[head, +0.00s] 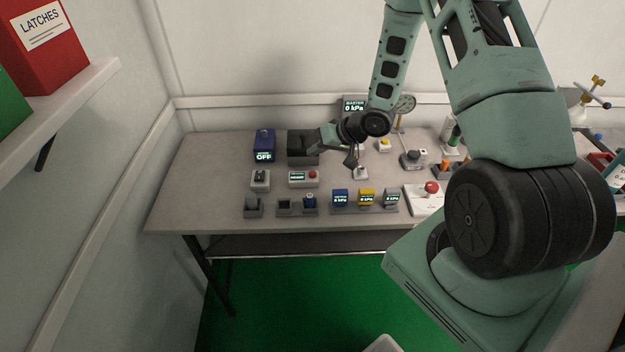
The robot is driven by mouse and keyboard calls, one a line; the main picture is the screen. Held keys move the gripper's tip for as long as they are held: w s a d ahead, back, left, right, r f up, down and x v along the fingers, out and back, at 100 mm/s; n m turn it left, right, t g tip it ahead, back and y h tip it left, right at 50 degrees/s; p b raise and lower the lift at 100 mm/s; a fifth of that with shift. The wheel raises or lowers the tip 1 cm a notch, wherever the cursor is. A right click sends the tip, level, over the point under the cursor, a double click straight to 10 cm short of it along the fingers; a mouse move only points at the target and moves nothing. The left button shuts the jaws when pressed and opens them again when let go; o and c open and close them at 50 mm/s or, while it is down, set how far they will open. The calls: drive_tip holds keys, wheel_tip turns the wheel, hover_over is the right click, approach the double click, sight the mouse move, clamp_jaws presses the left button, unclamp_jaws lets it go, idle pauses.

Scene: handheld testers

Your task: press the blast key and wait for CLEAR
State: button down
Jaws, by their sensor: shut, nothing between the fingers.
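My gripper (351,163) is shut and empty, pointing down over the middle of the bench. Its tips are just left of and above a small pale box (361,174); I cannot tell whether they touch it. No key shows a readable blast label. No display that I can read shows CLEAR.
The bench (190,205) holds several testers, including a blue one (264,147) reading OFF and blue, yellow and grey meters (366,197) in a front rack. A dark box (299,148) stands behind. A white board (420,200) with a red knob lies right. The bench's left end is clear.

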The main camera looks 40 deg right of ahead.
sight(312, 174)
wheel_tip(312, 174, down, 3)
drive_tip(key=shift+f+b, duration=0.1)
drive_tip(key=shift+b, duration=1)
drive_tip(key=shift+f+b, duration=0.35)
drive_tip(key=shift+f, duration=0.55)
drive_tip(key=shift+f, duration=0.1)
drive_tip(key=shift+f, duration=0.3)
drive_tip(key=shift+f, duration=0.45)
idle(0.9)
drive_tip(key=shift+r, duration=0.1)
drive_tip(key=shift+r+p, duration=0.7)
drive_tip(key=shift+r, duration=0.05)
drive_tip(key=shift+r, duration=0.15)
